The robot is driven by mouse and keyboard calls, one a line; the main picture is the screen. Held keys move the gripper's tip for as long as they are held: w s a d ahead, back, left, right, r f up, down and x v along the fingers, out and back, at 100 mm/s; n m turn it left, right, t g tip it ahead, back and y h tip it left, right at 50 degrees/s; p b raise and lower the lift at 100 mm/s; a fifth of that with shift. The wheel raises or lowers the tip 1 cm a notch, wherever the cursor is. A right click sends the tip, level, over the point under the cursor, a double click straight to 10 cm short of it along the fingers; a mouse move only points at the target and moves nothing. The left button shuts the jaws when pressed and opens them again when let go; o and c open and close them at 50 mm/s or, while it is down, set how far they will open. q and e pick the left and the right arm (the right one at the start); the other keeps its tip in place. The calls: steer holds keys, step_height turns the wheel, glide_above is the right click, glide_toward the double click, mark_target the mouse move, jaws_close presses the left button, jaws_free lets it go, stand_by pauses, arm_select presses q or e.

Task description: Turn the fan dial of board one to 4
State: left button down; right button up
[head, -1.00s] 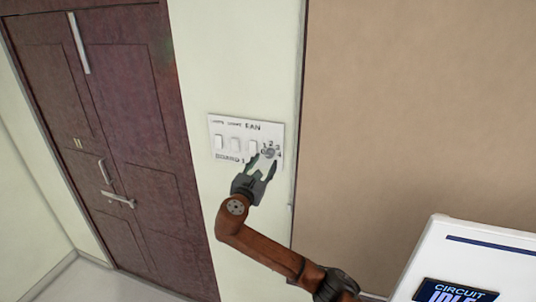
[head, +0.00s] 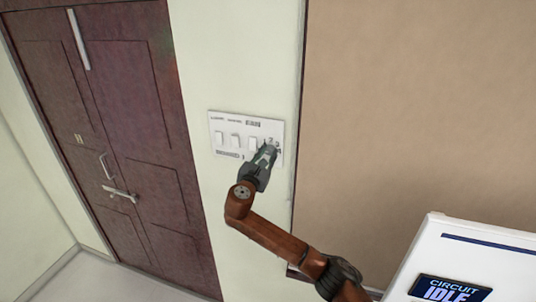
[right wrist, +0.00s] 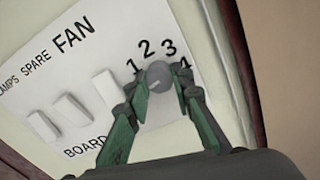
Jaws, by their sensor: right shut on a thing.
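Board one (head: 228,118) is a white plate on the pale wall, with rocker switches on its left and the fan dial at its right end. In the right wrist view the fan dial (right wrist: 158,76) is a small round grey knob with the numbers 1, 2, 3 and 4 around it; a short light mark shows on its face. My right gripper (head: 269,150) is at the dial, and its fingers (right wrist: 160,88) are shut on the dial from both sides. The fingers partly hide the number 4. My left gripper is not in view.
White rocker switches (right wrist: 72,110) stand close to the left of the dial. A brown double door (head: 120,150) is at the left. A white panel reading CIRCUIT IDLE (head: 450,290) stands at the lower right. A tan wall (head: 420,100) fills the right.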

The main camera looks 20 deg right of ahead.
jaws_close()
